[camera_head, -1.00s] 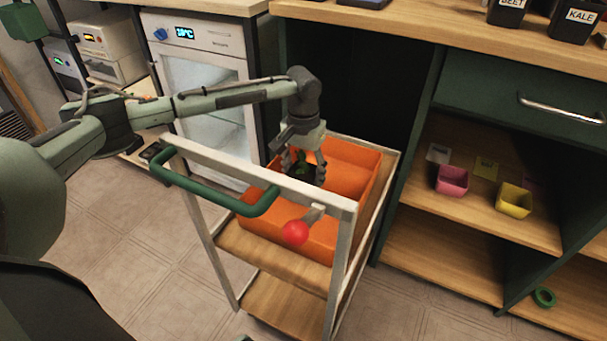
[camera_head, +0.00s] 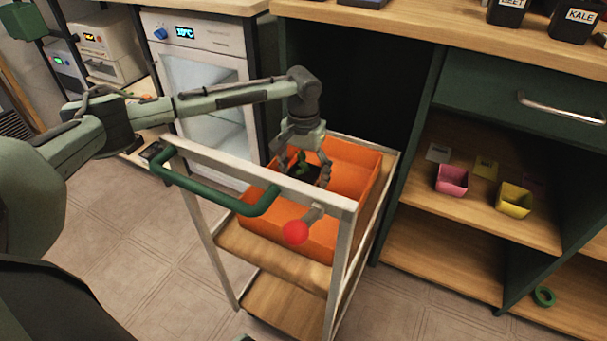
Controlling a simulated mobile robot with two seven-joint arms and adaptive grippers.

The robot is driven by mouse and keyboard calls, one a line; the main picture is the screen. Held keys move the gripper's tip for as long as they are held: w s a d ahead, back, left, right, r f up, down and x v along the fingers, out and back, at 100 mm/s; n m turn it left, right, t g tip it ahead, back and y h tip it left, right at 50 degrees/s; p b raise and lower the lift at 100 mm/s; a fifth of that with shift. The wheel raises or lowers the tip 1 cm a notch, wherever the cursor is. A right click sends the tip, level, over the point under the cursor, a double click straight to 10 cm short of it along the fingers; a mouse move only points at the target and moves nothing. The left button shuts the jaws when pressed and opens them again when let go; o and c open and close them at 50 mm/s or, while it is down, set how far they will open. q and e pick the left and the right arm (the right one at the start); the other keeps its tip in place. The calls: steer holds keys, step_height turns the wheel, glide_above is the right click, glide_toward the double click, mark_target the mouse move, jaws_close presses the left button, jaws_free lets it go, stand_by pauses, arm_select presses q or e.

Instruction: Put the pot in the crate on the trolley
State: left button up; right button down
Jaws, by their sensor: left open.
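The orange crate (camera_head: 357,168) stands on the upper shelf of the trolley (camera_head: 344,205). A dark pot with a small green seedling (camera_head: 301,167) is inside the crate, partly hidden by the trolley's top bar and my gripper. My left gripper (camera_head: 303,180) points down into the crate, with its fingers spread wide on either side of the pot. The fingers look apart from the pot, though the bar hides part of this. My right gripper is not in view.
A pink pot (camera_head: 452,180) and a yellow pot (camera_head: 514,200) sit on the open shelf at right. Black labelled pots stand on the bench (camera_head: 440,30). Floor is clear at lower left.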

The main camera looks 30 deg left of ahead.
mark_target(304, 172)
arm_select(q)
steer(key=shift+r, duration=0.55)
step_height(304, 172, up, 6)
steer(key=shift+f+p, duration=0.2)
steer(key=shift+p, duration=0.35)
steer(key=shift+r+p, duration=0.3)
steer(key=shift+r, duration=2.45)
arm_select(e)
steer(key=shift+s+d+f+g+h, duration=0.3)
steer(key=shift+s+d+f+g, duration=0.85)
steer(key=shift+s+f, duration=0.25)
arm_select(q)
steer(key=shift+a, duration=0.15)
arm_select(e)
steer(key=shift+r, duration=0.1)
